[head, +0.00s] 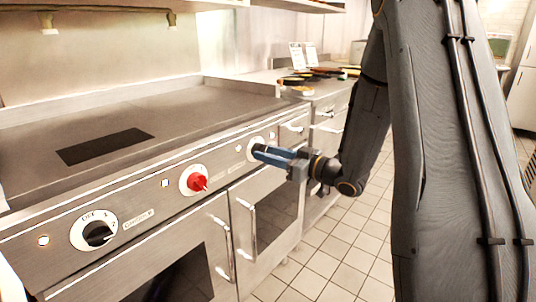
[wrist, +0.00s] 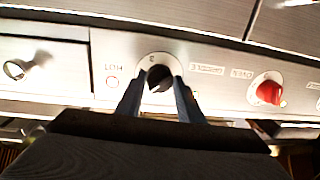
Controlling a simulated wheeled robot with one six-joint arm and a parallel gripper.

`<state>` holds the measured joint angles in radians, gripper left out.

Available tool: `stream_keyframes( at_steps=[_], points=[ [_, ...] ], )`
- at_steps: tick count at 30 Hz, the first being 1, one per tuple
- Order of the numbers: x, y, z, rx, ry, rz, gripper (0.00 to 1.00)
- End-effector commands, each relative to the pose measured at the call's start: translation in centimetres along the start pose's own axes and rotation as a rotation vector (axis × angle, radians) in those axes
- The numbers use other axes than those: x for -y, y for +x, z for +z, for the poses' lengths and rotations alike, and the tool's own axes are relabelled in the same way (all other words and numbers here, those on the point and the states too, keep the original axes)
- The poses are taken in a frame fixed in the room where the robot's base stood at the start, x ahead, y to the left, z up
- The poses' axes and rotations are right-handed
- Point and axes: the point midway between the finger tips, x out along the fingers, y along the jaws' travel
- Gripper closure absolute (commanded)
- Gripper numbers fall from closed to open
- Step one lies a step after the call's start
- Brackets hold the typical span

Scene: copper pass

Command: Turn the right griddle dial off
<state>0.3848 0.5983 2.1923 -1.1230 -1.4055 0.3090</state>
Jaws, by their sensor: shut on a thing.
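The right griddle dial is a black knob (wrist: 160,78) on a round white plate, in the upper middle of the wrist view. My gripper (wrist: 157,85) has its two blue fingers on either side of this knob and is shut on it. In the head view my gripper (head: 262,153) reaches from the right to the front panel and hides the knob. Only part of the white plate (head: 254,143) shows behind the fingers. I cannot tell which mark the dial points to.
A red oven knob (head: 195,181) sits on the panel left of my gripper, and a black griddle dial (head: 98,234) at the far left. Oven doors with vertical handles (head: 248,230) are below. The griddle top (head: 190,115) is clear. Tiled floor (head: 330,250) lies open at right.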

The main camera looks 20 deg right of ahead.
Motion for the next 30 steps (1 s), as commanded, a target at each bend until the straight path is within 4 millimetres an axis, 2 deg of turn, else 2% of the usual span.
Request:
stream_keyframes(
  at_steps=[21,30],
  points=[
    [0.03,-0.01,-0.2,0.048,-0.588,0.002,0.88],
    [0.07,-0.01,-0.18,0.062,-0.739,0.003,0.88]
  ],
)
